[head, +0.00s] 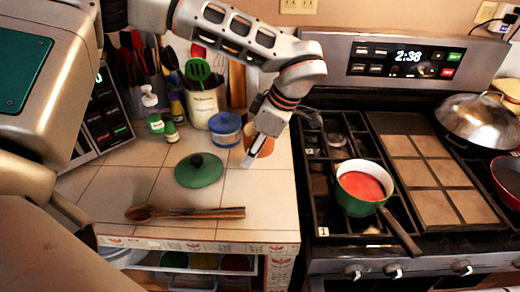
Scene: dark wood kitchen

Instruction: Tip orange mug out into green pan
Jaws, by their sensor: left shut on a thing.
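The orange mug (265,147) is at the right end of the tiled counter, partly hidden behind my left gripper (251,155). My left gripper points down and is shut on the mug. I cannot tell whether the mug touches the counter, and its inside is hidden. The green pan (352,206) sits on the left front of the stove, to the right of the gripper and nearer the front edge. Its inside looks reddish-orange, and its dark handle points to the lower right. My right gripper is not in view.
A green lid (199,171) and a wooden spoon (185,212) lie on the counter. A blue-lidded jar (226,130) stands just left of the mug. A utensil crock (205,103) stands behind. A large lidded pan (478,122) is at the stove's back right.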

